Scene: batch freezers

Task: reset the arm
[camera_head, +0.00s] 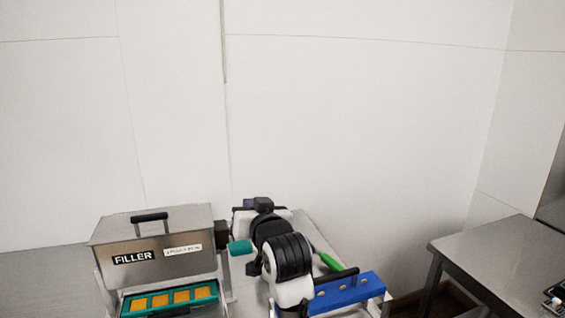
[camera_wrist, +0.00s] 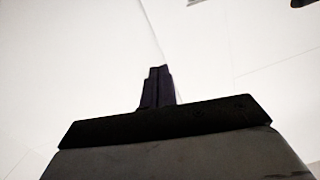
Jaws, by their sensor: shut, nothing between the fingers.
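My arm, white with black joints, shows folded low in the middle of the head view, in front of the bench. In the wrist view my gripper (camera_wrist: 158,72) has its two dark fingers together with no gap and nothing between them. In the head view the fingertips cannot be made out clearly among the arm's links.
A metal box marked FILLER (camera_head: 150,248) stands left of my arm, with a teal tray (camera_head: 212,291) of orange pieces at its front. A blue block (camera_head: 345,293) with a dark handle lies just right of my arm. A steel table (camera_head: 500,255) stands at the right. The wall behind is bare.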

